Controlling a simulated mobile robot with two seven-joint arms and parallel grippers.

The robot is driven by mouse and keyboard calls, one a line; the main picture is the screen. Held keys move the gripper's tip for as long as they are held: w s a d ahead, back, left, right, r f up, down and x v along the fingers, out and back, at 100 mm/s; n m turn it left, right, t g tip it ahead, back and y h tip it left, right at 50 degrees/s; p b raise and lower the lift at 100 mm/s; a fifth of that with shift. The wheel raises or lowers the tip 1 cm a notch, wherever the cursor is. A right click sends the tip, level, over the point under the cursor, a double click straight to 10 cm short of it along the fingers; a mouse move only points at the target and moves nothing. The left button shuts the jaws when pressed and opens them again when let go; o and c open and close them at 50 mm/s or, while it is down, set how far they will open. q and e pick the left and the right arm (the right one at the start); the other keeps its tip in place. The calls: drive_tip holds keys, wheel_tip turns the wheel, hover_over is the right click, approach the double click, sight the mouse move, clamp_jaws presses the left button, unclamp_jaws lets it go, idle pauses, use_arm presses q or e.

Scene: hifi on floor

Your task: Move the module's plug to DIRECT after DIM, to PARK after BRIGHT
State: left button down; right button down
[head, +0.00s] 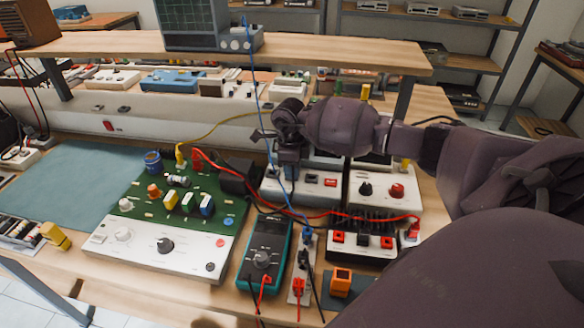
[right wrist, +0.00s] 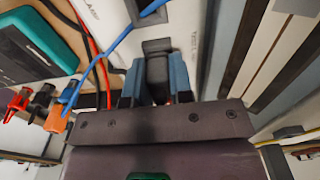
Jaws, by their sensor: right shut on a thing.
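My right gripper (head: 288,180) reaches down over a white box (head: 329,188) with red switches, right of the green circuit board. In the right wrist view its two blue-grey fingers are shut on a black plug-like block (right wrist: 157,72). The block stands against a white panel (right wrist: 195,18) with a dark socket-like piece just beyond it. I cannot tell whether the block is seated or lifted. The wording on the panel is mostly cut off, and I cannot read DIM, BRIGHT, DIRECT or PARK anywhere. My left gripper is not in view.
A green circuit board (head: 186,203), a teal multimeter (head: 264,250) and a black terminal box (head: 361,240) crowd the bench. A blue cable (right wrist: 100,65) and red leads run close beside the gripper. An orange block (head: 341,281) lies in front. A raised shelf (head: 340,53) spans the back.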

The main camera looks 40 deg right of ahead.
drive_tip(key=c, duration=0.9)
unclamp_jaws()
wheel_tip(320, 180, up, 10)
drive_tip(key=shift+w+a+r, duration=0.15)
drive_tip(key=shift+r, duration=0.05)
wheel_tip(320, 180, up, 6)
drive_tip(key=p, duration=0.2)
drive_tip(key=shift+f+p, duration=0.25)
drive_tip(key=shift+p, duration=0.05)
idle(0.6)
